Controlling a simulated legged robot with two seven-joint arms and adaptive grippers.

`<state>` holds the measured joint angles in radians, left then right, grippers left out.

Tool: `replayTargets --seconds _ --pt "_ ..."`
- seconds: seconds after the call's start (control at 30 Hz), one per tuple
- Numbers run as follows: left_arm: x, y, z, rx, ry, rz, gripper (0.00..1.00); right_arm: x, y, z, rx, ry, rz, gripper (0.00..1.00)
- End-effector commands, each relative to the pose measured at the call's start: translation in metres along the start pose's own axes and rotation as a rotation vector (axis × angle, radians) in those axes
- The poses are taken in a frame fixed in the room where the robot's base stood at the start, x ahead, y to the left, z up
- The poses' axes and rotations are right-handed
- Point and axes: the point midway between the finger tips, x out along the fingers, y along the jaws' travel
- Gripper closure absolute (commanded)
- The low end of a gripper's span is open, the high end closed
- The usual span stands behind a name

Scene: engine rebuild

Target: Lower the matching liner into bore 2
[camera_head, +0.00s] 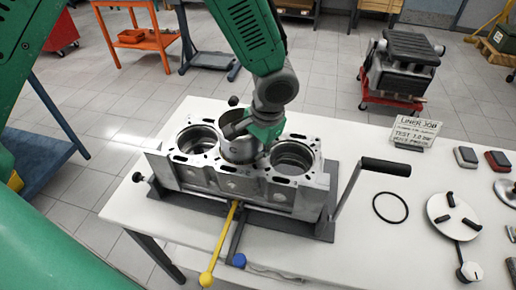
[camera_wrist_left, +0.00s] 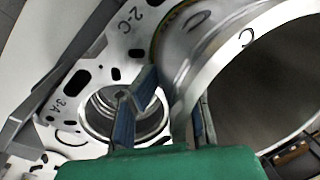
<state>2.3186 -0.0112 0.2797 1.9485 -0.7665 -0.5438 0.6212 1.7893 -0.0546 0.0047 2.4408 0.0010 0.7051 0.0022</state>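The engine block (camera_head: 230,185) lies on the white table with three bores in a row. The metal liner (camera_head: 238,150) stands at the middle bore, its upper part proud of the deck. In the left wrist view the liner (camera_wrist_left: 180,65) bears a "C", and the deck beside it is marked "2-C". My left gripper (camera_head: 250,130) is at the liner's right side. In the wrist view its blue-padded fingers (camera_wrist_left: 170,110) are on either side of the liner wall and appear closed on it. The liner's lower end is hidden. My right gripper is not in view.
The right bore (camera_head: 293,157) is open next to my gripper; the left bore (camera_head: 196,139) is too. A black-handled crank (camera_head: 385,167) rises at the block's right. A black ring (camera_head: 390,207), a round gauge plate (camera_head: 453,216) and a sign (camera_head: 415,132) are further right.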

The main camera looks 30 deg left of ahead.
Motion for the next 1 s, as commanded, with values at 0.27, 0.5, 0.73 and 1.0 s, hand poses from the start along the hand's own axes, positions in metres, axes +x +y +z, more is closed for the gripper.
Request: replayTargets --seconds 0.27,0.5,0.73,1.0 --pt "0.004 0.001 -0.001 0.000 0.001 0.000 0.71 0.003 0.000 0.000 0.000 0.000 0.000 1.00" --pt "0.005 0.001 0.000 0.000 -0.001 0.001 0.71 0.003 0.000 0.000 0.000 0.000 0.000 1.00" --pt "-0.015 0.000 -0.002 -0.002 0.004 0.000 0.71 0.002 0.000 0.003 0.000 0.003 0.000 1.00" --pt "-0.073 0.000 -0.002 -0.002 0.006 0.000 0.71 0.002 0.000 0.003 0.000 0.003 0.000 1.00"
